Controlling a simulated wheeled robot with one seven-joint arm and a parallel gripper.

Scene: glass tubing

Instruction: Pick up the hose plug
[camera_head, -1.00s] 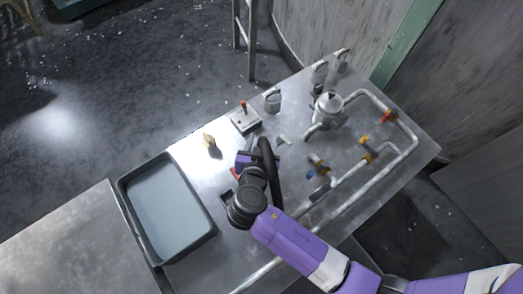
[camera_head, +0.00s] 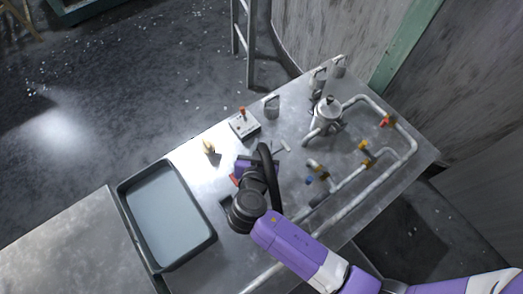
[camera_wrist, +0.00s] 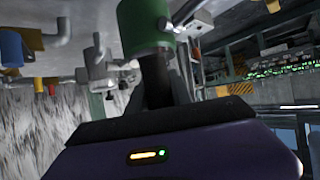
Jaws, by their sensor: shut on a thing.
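My gripper (camera_head: 240,170) is over the metal table, right of the grey tray, and is partly covered by my own wrist in the head view. In the wrist view its dark fingers meet a green cylinder with a grey metal end (camera_wrist: 146,28), and the gripper is shut on it. This looks like the hose plug, though its full shape does not show. In the head view the held thing is hidden behind my arm.
The grey tray (camera_head: 122,205) stands left of my gripper. A small cream piece (camera_head: 209,147) and a switch box (camera_head: 244,125) are behind it. A T-shaped piece (camera_head: 283,147), a metal pot (camera_head: 326,112) and pipes with coloured valves (camera_head: 366,150) are to the right.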

